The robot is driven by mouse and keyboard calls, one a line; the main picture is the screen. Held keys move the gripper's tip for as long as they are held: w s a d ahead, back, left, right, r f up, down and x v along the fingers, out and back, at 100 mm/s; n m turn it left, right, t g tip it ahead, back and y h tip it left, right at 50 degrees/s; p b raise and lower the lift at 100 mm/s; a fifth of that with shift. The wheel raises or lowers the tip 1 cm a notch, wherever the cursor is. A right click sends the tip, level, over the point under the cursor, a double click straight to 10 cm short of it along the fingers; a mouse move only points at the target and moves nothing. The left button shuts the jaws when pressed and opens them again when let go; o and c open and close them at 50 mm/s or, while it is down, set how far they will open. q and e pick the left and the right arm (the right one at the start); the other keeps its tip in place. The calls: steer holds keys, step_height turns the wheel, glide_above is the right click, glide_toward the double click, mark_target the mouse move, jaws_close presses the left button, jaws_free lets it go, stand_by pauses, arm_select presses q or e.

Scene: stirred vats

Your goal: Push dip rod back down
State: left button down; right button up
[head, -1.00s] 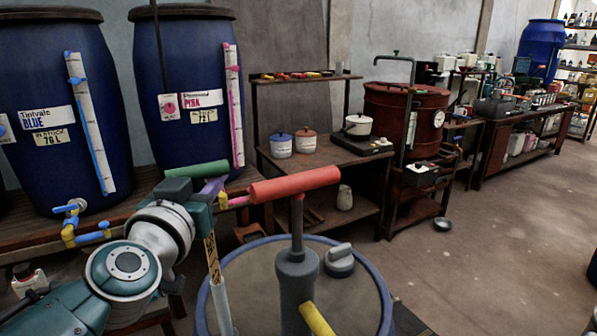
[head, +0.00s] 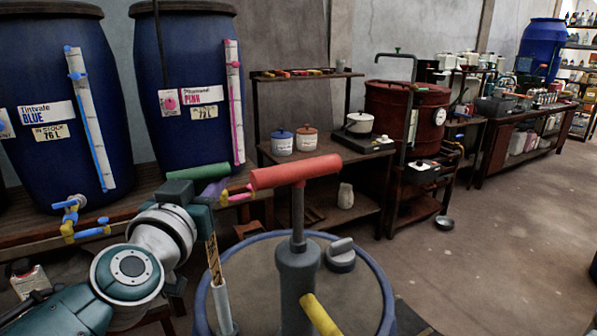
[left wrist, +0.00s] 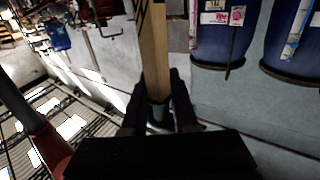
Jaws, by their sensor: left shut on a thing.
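The dip rod (head: 212,258) is a flat wooden stick with dark markings. It stands nearly upright, slightly tilted, with its lower end in a pale grey tube (head: 223,308) at the left of the drum lid. A length of bare wood shows between the tube and my gripper. My left gripper (head: 204,196) is shut on the rod's green grip (head: 198,171) at the top. In the left wrist view, the wooden rod (left wrist: 154,55) runs away from between the fingers, and the green grip (left wrist: 158,112) shows between them. The rod's lower end is hidden. My right gripper is out of view.
The blue-rimmed drum (head: 362,258) carries a grey pump with a red handle (head: 295,172), close right of my gripper, and a yellow spout (head: 320,315). Two blue vats (head: 55,160) with taps stand behind. Open floor (head: 510,240) lies to the right.

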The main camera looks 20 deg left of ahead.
mark_target(233, 323)
arm_select(q)
step_height(233, 323, down, 28)
steer(key=b, duration=2.3)
steer(key=shift+f, duration=0.1)
steer(key=shift+s+f, duration=0.1)
steer(key=shift+f, duration=0.15)
steer(key=shift+f, duration=0.1)
steer(key=c, duration=1.1)
jaws_free()
steer(key=shift+o, duration=1.3)
steer(key=shift+r, duration=0.2)
steer(key=shift+s+d+r, duration=0.1)
steer(key=shift+s, duration=0.15)
steer(key=p+v, duration=0.3)
steer(key=v, duration=0.6)
steer(key=shift+s, duration=0.2)
